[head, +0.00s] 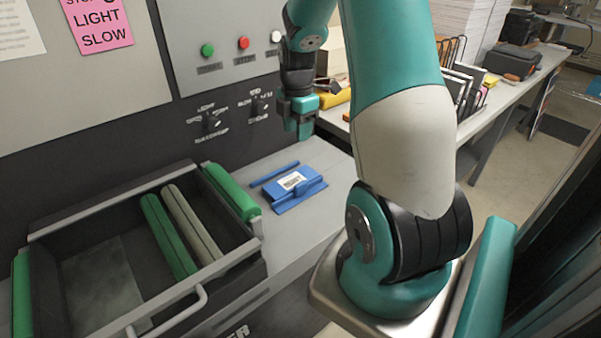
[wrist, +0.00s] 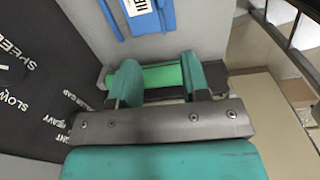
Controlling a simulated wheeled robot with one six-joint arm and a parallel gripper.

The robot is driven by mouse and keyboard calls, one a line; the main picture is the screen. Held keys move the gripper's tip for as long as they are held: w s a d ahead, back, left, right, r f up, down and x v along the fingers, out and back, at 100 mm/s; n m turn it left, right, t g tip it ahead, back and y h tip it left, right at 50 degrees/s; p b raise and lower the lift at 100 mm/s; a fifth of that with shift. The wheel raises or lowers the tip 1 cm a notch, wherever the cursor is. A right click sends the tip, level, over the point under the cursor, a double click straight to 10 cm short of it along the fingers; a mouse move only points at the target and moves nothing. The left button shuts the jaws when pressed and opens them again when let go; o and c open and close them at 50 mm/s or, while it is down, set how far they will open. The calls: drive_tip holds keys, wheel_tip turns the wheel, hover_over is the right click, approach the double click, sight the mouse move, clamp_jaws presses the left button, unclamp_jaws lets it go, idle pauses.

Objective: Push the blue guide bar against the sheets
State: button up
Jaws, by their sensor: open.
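A thin blue bar (head: 275,173) lies on the grey machine table, close to the dark control panel. Just in front of it is a wider blue piece (head: 312,190) with a raised ridge and a white printed label (head: 292,181). I cannot tell for sure which blue part is the guide bar, and no separate sheets can be made out. The wrist view shows the thin bar (wrist: 109,18) and the labelled piece (wrist: 166,14) at the top edge. My gripper (head: 302,128) is above the table's far end, apart from the blue parts. Its jaws (wrist: 160,75) are open; a green cylinder shows between them.
A dark tray with green rollers (head: 168,236) and a grey handle (head: 178,314) stands at left. The control panel (head: 210,140) with knobs rises behind the table. A side bench (head: 490,110) holds paper stacks, racks and a yellow roll (head: 335,99).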

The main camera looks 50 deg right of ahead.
sight(300, 183)
drive_tip(key=f+p, duration=0.1)
drive_tip(key=f, duration=0.5)
drive_tip(key=f+p, duration=0.1)
drive_tip(key=f, duration=0.4)
drive_tip(key=d+f+p, duration=0.1)
drive_tip(key=f, duration=0.5)
drive_tip(key=shift+s+f+p, duration=0.15)
drive_tip(key=shift+f+p, duration=0.15)
drive_tip(key=shift+c, duration=0.4)
clamp_jaws()
